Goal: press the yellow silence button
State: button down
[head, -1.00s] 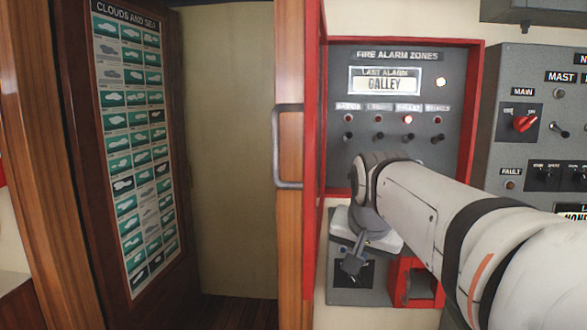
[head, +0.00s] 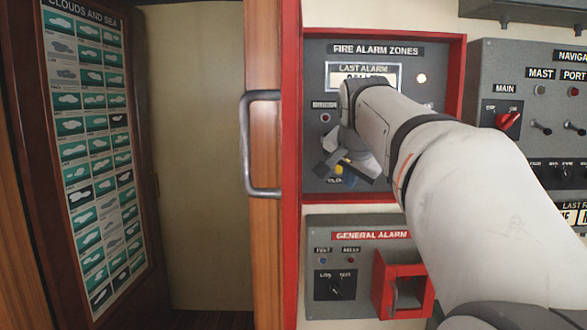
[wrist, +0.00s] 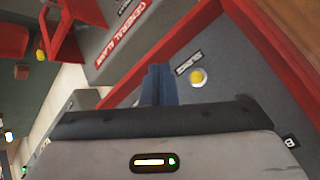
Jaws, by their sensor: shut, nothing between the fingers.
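In the head view the yellow button (head: 339,170) shows low on the panel, partly hidden by my gripper (head: 366,170). In the wrist view my gripper (wrist: 158,70) has its blue-grey fingers together and empty, just left of the button. A gap shows between them in the picture; the distance to the panel is hard to tell.
A red raised frame (head: 457,75) borders the panel. Below is the general alarm panel (head: 335,262) with an open red box cover (head: 400,268). A wooden post with a metal handle (head: 247,150) stands left. A switch panel (head: 520,100) is at right.

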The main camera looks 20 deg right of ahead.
aim_at(340, 169)
jog(key=w+p, duration=0.1)
jog(key=w, duration=0.1)
jog(key=w+d+p, duration=0.1)
jog(key=w, duration=0.2)
jog(key=w+d+p, duration=0.1)
jog(key=w, duration=0.1)
jog(key=shift+w+d, duration=0.1)
jog(key=shift+w, duration=0.3)
jog(key=shift+w+p, duration=0.1)
jog(key=shift+p, duration=0.2)
dwell(1.4)
jog(key=shift+w+d, duration=0.1)
jog(key=shift+w, duration=0.15)
